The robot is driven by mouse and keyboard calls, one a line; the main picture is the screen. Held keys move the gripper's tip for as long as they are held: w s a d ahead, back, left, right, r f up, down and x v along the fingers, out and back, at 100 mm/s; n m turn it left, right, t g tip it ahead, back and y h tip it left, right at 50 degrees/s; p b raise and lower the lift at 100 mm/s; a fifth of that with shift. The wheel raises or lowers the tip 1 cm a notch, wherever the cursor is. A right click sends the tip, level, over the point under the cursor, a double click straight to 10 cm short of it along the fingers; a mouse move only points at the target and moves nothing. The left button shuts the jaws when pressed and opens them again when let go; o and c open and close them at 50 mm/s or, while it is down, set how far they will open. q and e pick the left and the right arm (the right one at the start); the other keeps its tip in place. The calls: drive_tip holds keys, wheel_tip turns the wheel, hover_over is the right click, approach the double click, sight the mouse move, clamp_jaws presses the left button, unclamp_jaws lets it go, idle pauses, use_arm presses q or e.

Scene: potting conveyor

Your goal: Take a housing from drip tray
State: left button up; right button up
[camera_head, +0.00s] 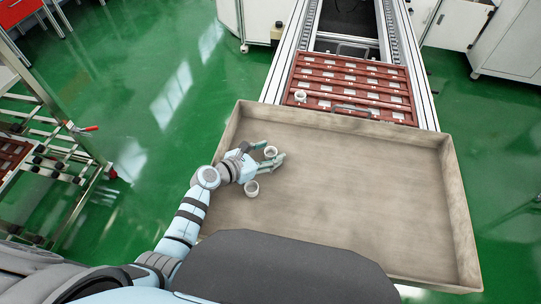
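The drip tray (350,185) is a wide, shallow brown box in front of me. Two small white ring-shaped housings are in its left part: the far housing (270,152) and the near housing (252,189). My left gripper (273,150) reaches in over the tray's left wall. Its fingers are spread, with the far housing between their tips; I cannot tell whether they touch it. The near housing lies just below the gripper, outside the fingers. My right gripper is not in view.
Behind the tray, a red slotted pallet (350,83) sits on the conveyor (424,80), with another white housing (300,96) at its left front. A metal rack cart (60,150) stands at left on the green floor. The tray's middle and right are bare.

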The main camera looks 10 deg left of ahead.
use_arm(q)
drive_tip(key=c, duration=0.8)
drive_tip(key=shift+o, duration=0.2)
